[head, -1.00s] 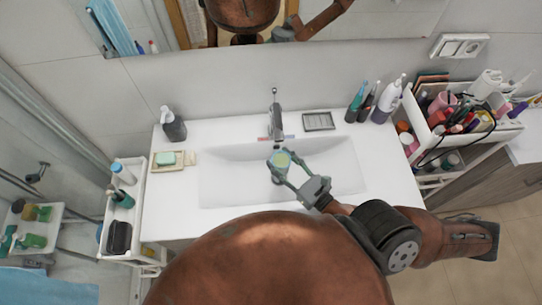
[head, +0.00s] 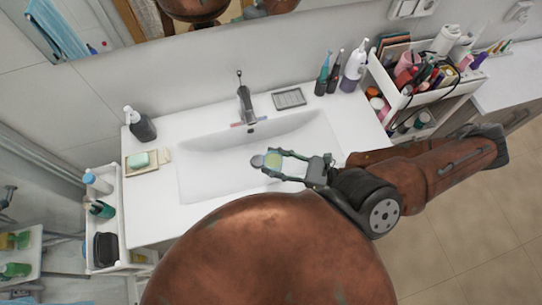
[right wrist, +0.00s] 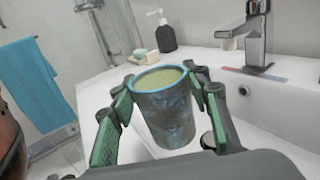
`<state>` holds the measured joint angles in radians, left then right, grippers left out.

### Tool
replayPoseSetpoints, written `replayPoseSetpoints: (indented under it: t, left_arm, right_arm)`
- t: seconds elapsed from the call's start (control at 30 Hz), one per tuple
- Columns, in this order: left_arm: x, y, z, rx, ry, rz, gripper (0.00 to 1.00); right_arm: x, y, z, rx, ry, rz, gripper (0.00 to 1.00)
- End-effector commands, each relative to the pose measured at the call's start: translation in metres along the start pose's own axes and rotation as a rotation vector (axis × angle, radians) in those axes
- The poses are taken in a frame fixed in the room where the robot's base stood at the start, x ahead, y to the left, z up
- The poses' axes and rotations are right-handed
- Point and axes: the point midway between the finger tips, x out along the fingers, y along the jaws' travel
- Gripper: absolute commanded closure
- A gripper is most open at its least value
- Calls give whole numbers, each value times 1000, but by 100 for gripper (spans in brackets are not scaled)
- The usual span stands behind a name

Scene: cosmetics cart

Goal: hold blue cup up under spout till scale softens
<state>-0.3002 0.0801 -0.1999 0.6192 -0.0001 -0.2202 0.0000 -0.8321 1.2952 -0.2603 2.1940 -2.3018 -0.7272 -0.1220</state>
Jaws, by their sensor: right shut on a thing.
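My right gripper (head: 279,162) is shut on the blue cup (head: 273,160) and holds it above the front part of the basin. In the right wrist view the cup (right wrist: 166,112) has a blue rim, worn grey-blue sides and yellow-green liquid close to its rim. The fingers grip it from both sides. The faucet (head: 244,104) stands at the back of the sink, and the cup is in front of its spout, not under it. The faucet also shows in the right wrist view (right wrist: 256,38). I see no water running. My left gripper is out of view.
The white basin (head: 215,170) is otherwise empty. Crowded carts flank the counter.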

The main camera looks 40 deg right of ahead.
Motion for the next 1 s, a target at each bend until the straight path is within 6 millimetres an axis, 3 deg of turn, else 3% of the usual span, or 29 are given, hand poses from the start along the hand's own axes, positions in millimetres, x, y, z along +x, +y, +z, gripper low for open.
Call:
replayPoseSetpoints:
  t: [1.0]
  left_arm:
    - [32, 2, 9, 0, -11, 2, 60]
  right_arm:
    - [29, -31, -20, -3, -1, 0, 87]
